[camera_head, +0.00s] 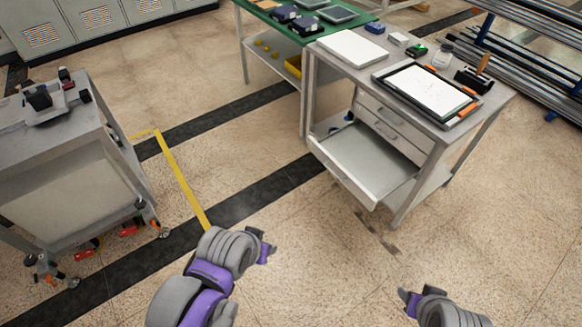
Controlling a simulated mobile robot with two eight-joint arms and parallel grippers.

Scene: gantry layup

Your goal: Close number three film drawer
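The lowest drawer (368,163) of the grey workbench is pulled well out toward me and looks empty. Two shut drawers with handles, an upper one (389,112) and a middle one (387,131), sit above it. No number shows clearly on any drawer. My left gripper (265,247) is over the floor, in front of and to the left of the open drawer, apart from it. My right gripper (408,299) is low at the right, in front of the bench, touching nothing visible. Both are too small and turned to show whether their fingers are open.
The workbench top (325,55) carries a framed sheet (431,89), a white panel, a jar and small tools. A grey cart (70,165) stands at the left. A green-topped table (265,10) and a rack of rails (535,65) stand behind. The floor before the drawer is clear.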

